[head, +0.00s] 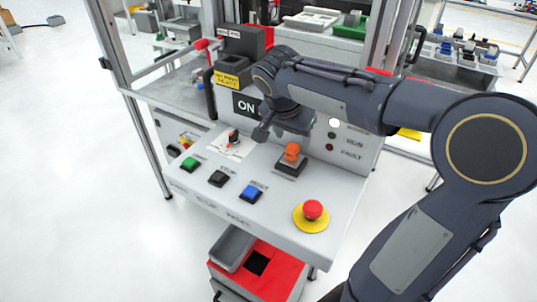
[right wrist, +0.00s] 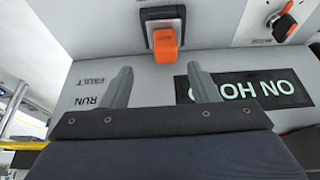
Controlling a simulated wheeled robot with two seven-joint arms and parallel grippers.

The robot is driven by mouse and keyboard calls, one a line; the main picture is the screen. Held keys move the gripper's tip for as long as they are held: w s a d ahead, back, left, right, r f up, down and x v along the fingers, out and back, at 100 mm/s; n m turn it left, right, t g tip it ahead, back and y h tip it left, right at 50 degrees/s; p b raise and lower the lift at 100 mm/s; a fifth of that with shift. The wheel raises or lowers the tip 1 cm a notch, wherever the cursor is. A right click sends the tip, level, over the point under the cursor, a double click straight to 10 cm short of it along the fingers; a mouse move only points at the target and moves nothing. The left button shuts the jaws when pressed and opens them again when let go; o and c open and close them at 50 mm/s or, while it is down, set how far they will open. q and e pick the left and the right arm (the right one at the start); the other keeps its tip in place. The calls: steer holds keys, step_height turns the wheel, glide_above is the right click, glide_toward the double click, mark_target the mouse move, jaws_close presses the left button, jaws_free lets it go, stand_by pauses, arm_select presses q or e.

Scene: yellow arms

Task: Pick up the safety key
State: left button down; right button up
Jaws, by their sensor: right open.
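An orange block-shaped piece (head: 292,152), which looks like the safety key, stands in a dark square holder (head: 290,168) on the sloped grey control panel. It also shows in the right wrist view (right wrist: 165,45), past my fingertips and roughly centred between them. My right gripper (head: 276,131) hangs over the panel, just behind and left of the orange piece in the head view. In the right wrist view its two fingers (right wrist: 163,82) are apart with nothing between them, clear of the orange piece. My left gripper is out of view.
A rotary switch with an orange and black handle (head: 233,137) sits on a white plate to the left. Green, black and blue buttons (head: 219,179) line the front, with a red emergency stop (head: 313,210) at right. An upright panel with an ON sign (head: 245,105) stands behind.

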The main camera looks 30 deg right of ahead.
mark_target(292, 146)
steer(key=x, duration=0.2)
steer(key=p+x, duration=0.1)
steer(key=x, duration=0.4)
steer(key=shift+w+f, duration=0.3)
steer(key=shift+w, duration=0.15)
steer(key=c, duration=1.1)
steer(key=shift+r, duration=0.1)
